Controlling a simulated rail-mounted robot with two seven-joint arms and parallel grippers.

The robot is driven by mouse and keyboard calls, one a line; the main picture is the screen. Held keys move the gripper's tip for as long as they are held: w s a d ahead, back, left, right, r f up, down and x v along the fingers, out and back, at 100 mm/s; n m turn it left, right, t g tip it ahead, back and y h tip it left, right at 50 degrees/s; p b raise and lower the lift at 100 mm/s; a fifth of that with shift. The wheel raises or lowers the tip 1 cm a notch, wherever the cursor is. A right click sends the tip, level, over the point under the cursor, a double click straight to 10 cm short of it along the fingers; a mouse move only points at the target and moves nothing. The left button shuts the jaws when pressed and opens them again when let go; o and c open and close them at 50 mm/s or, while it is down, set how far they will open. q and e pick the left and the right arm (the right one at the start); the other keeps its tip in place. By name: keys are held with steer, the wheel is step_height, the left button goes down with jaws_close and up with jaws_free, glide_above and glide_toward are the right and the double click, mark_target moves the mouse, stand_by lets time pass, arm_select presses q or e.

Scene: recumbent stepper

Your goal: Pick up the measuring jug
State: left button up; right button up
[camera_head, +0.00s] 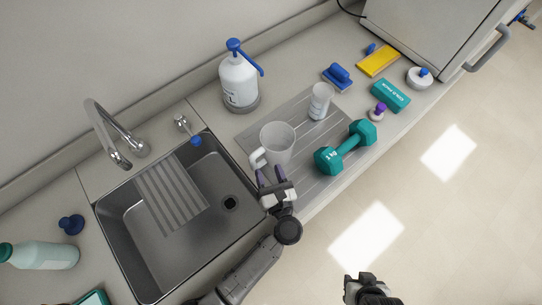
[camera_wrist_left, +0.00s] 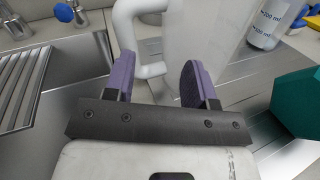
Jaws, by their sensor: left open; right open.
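The measuring jug (camera_head: 279,142), a translucent pale jug with a handle on its left, stands upright on the grooved drainboard right of the sink. In the left wrist view, the jug (camera_wrist_left: 200,35) fills the top middle, with its handle (camera_wrist_left: 128,35) to the left. My left gripper (camera_head: 269,177) is open at the jug's near side. In the wrist view its purple fingers (camera_wrist_left: 158,80) are spread, and the lower handle appears between them; contact cannot be told. My right gripper (camera_head: 362,280) is open and empty, low over the floor side, away from the counter.
A teal dumbbell (camera_head: 345,148) lies right of the jug. A marked cup (camera_head: 320,101) stands behind it and a pump bottle (camera_head: 239,80) at the back. The sink (camera_head: 125,225) is to the left; the floor (camera_head: 430,220) is clear.

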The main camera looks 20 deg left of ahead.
mark_target(255, 167)
arm_select(q)
steer(key=n, duration=0.1)
steer(key=a+n+g+y, duration=0.1)
steer(key=s+n, duration=0.1)
steer(key=shift+a+f+g+y, duration=0.25)
steer(key=shift+g+y, duration=0.05)
steer(key=shift+s+a+n+g+y, duration=0.15)
steer(key=shift+a+n+g+y, duration=0.2)
steer(key=shift+n, duration=0.25)
steer(key=shift+p+x, duration=0.55)
steer(key=shift+x, duration=1.85)
steer(key=shift+c, duration=0.2)
jaws_close()
